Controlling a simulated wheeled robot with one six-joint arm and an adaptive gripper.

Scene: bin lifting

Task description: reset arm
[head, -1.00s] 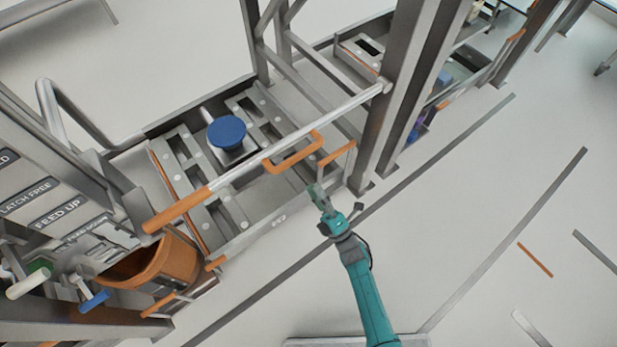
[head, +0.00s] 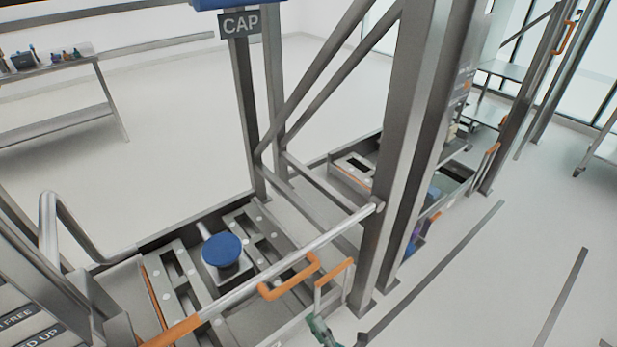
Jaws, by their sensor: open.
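The rest of my arm is below the picture.
A steel frame holds a blue round knob (head: 222,250), a bar with an orange handle (head: 290,277), and a smaller orange handle (head: 334,284). A thick steel post (head: 395,150) stands right of my gripper. A bench (head: 60,125) stands back left.

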